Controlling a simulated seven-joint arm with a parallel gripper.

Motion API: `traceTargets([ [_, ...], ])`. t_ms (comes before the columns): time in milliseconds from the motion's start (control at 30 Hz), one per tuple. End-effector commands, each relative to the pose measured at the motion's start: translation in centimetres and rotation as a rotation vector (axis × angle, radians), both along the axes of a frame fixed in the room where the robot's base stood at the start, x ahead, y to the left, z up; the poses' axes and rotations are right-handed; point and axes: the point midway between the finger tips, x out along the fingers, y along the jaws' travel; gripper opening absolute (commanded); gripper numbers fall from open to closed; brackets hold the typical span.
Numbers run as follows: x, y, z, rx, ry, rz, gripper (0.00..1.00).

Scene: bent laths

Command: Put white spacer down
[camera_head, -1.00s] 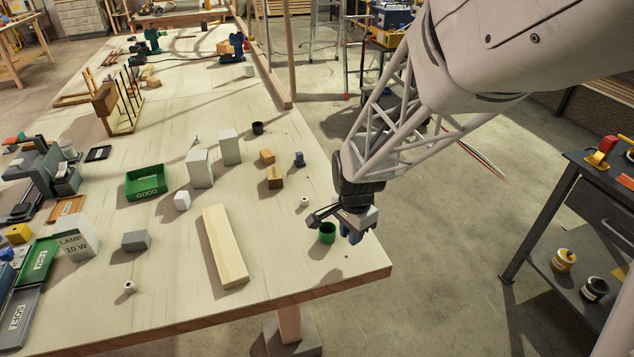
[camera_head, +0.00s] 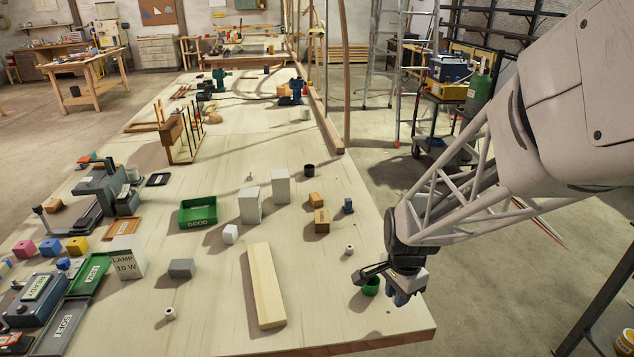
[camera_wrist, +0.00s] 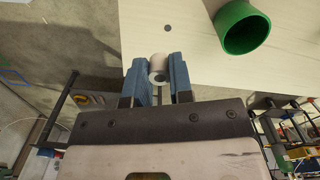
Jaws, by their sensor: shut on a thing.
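A white spacer (camera_wrist: 158,66), a small cylinder with a dark hole in its end, sits between the blue fingers of my gripper (camera_wrist: 159,78) in the wrist view. The gripper is shut on it. In the head view my gripper (camera_head: 398,296) is at the table's right edge, just right of a green cup (camera_head: 370,286); the held spacer is hidden there. The pale wooden table (camera_head: 215,280) shows beyond the fingertips in the wrist view. I cannot tell the spacer's height above it. Two similar small white pieces stand on the table, one near the right (camera_head: 349,250), one front left (camera_head: 170,313).
The open green cup (camera_wrist: 241,27) is close to my fingers at upper right in the wrist view. A wooden lath (camera_head: 265,285), a grey block (camera_head: 181,268) and white blocks (camera_head: 250,205) stand left of my gripper. A green GOOD tray (camera_head: 198,212) is farther back. Bare tabletop lies between them.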

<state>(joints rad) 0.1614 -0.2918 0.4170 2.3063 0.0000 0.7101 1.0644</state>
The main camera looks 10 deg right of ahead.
Motion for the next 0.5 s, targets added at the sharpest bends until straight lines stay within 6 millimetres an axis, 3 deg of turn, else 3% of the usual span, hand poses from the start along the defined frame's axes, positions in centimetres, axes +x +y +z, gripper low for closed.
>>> traceTargets([
  [267,0.2,0.9,0.1,0.0,0.0,0.014,0.0],
  [500,0.4,3.3,0.3,0.0,-0.001,0.051,0.0],
])
